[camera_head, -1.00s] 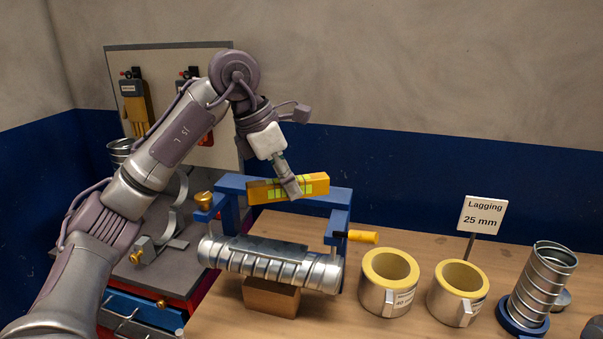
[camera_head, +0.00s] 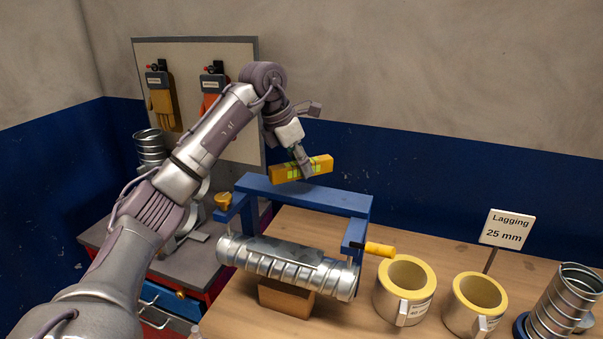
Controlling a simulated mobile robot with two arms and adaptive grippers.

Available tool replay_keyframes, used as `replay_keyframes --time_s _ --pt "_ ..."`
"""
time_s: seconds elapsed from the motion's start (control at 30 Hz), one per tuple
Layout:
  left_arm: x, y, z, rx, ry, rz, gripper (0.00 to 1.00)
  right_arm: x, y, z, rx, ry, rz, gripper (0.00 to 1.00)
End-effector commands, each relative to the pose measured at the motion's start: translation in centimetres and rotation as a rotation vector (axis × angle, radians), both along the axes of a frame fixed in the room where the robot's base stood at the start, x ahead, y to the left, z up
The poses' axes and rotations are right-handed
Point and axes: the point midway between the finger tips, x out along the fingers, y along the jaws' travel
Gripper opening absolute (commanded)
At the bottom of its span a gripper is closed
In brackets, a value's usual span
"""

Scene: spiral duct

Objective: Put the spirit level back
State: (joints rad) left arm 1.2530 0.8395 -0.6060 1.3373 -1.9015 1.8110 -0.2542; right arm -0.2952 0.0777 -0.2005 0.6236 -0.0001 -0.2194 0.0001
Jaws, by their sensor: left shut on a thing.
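The spirit level (camera_head: 288,173) is a yellow-orange bar with green vial windows. My left gripper (camera_head: 308,174) is shut on it near its right part and holds it in the air. The level appears just above and behind the blue frame (camera_head: 305,195). The frame stands around a silver spiral duct (camera_head: 285,266), which rests on a wooden block (camera_head: 286,298). The gripper's fingertips are partly hidden against the level. My right gripper is not in view.
Two lagging rings (camera_head: 405,285) with yellow linings stand right of the frame, near a "Lagging 25 mm" sign (camera_head: 507,229). A spiral duct piece (camera_head: 563,303) stands at far right. A pegboard (camera_head: 240,110) with gloves (camera_head: 162,105) hangs behind the grey-topped drawer cabinet (camera_head: 150,262).

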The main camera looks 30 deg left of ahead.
Motion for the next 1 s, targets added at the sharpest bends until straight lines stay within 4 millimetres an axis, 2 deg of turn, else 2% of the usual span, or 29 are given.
replay_keyframes --time_s 0.23,0.63,0.67,0.77,0.8,1.0 --pt "-0.1 0.0 -3.3 0.001 0.004 0.001 0.0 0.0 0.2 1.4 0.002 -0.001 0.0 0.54" --pt "-0.1 0.0 -4.0 0.001 0.001 0.0 0.0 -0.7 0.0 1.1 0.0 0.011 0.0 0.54" --pt "-0.1 0.0 -3.9 0.001 0.002 0.0 0.33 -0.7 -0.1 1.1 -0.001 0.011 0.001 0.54" --pt "-0.1 0.0 -3.9 0.001 0.002 0.0 0.5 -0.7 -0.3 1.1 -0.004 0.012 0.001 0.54" --pt "-0.1 0.0 -3.9 0.001 0.002 0.001 0.54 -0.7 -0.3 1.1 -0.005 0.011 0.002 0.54" --pt "-0.1 0.0 -3.9 0.001 0.002 0.0 0.54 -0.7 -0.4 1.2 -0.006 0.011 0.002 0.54"
